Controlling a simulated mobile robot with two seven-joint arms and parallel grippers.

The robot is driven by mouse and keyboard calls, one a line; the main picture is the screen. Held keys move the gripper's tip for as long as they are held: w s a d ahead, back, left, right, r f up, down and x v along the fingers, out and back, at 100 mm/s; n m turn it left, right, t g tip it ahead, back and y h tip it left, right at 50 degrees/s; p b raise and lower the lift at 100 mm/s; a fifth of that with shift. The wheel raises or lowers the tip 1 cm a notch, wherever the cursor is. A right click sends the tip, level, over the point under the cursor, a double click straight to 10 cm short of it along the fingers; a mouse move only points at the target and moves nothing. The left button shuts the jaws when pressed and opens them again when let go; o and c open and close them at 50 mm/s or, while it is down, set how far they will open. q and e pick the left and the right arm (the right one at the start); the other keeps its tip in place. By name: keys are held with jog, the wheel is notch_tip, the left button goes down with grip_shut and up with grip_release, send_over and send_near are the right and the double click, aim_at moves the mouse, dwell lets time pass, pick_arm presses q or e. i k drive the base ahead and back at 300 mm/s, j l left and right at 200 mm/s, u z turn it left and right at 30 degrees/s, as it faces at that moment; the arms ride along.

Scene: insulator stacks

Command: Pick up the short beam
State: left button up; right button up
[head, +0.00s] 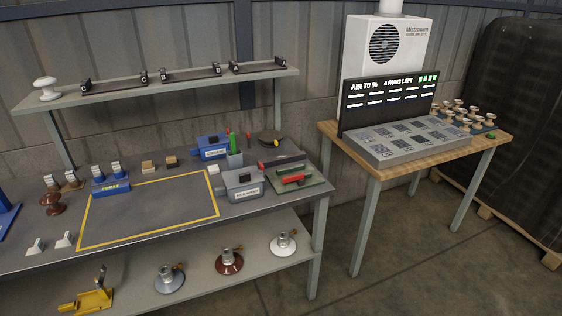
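Three dark beams with upright end pieces lie in a row on the raised grey shelf: a left beam (115,83), a middle beam (190,74) and a right beam (257,67). The right beam looks a little shorter in the picture, but their lengths are close and I cannot tell for sure which is the short beam. Neither of my grippers is in the head view, and nothing is seen touching the beams.
A white insulator (45,88) stands at the shelf's left end. Below, the workbench has a yellow-outlined area (150,206), clear inside, with blue and grey boxes (241,184) to its right. A wooden table (375,172) with a display (388,101) stands at right.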

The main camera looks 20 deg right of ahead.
aim_at(283, 159)
jog(key=i+l+u, duration=0.15)
jog(key=l, duration=0.35)
jog(key=i+l+u, duration=0.15)
jog(key=l, duration=0.35)
jog(key=i+l+u, duration=0.15)
jog(key=l, duration=0.4)
jog(key=i+l+u, duration=0.15)
jog(key=l, duration=0.4)
jog(key=i+l+u, duration=0.15)
jog(key=l, duration=0.4)
